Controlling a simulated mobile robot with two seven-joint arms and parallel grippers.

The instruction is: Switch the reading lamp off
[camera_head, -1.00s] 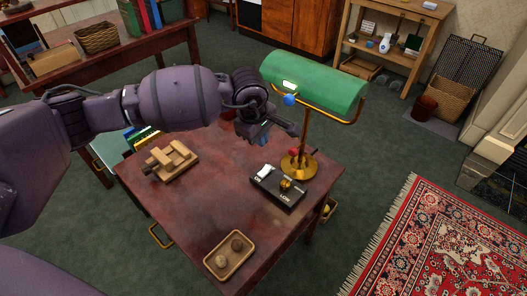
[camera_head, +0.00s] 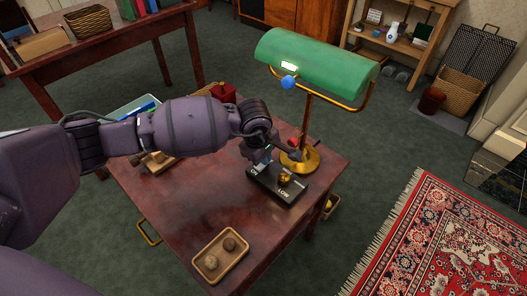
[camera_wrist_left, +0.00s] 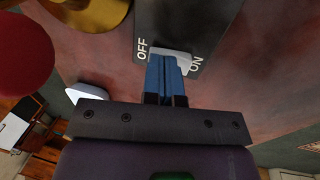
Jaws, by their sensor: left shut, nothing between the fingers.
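The reading lamp has a green shade (camera_head: 315,62), a brass stem and a round brass base (camera_head: 302,161). A bright pale patch and a blue ball show at the shade's near side. In the left wrist view, the box has a white switch (camera_wrist_left: 184,62) between the words OFF and ON. My left gripper (camera_head: 262,158) is shut and empty, its blue fingertips (camera_wrist_left: 165,62) at the switch, overlapping it; contact is unclear. My right gripper is not in view.
A small tray (camera_head: 219,256) with two round brown things sits at the desk's front. A wooden item (camera_head: 158,163) lies partly hidden under my left arm. A red ball (camera_wrist_left: 22,50) is close by at left in the wrist view. The desk's (camera_head: 190,215) middle front is clear.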

